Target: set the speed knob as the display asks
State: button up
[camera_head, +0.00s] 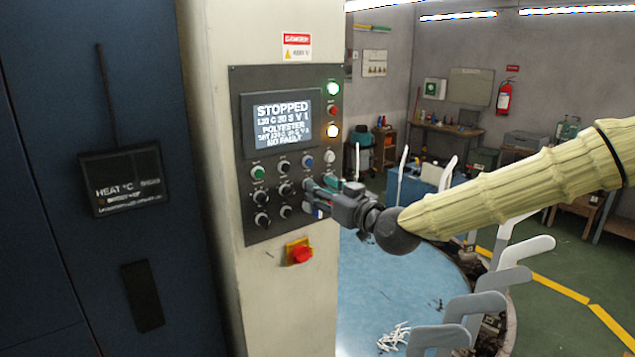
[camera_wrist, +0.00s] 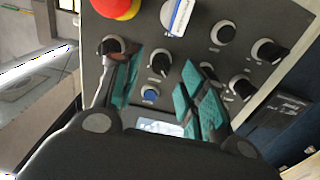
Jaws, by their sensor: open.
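The display (camera_head: 283,123) on the control panel reads STOPPED, POLYESTER and NO FAULT, with small setting lines that are hard to read. Several black knobs (camera_head: 285,189) sit in rows below it; their labels are too small to read, so I cannot tell which is the speed knob. My gripper (camera_head: 317,193) is at the right side of the panel and hides part of it. In the wrist view my gripper (camera_wrist: 162,85) is open, with teal finger pads. A black knob (camera_wrist: 160,64) shows between the fingers, and another knob (camera_wrist: 113,46) shows at the left finger's tip.
A blue-and-white selector (camera_wrist: 179,16) and a blue button (camera_wrist: 150,94) are close by. White sock forms (camera_head: 470,305) stand around a blue round table at right.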

jog(key=shift+p+x, duration=0.4)
jog(key=shift+x, duration=0.7)
jog(key=shift+c, duration=0.3)
grip_shut()
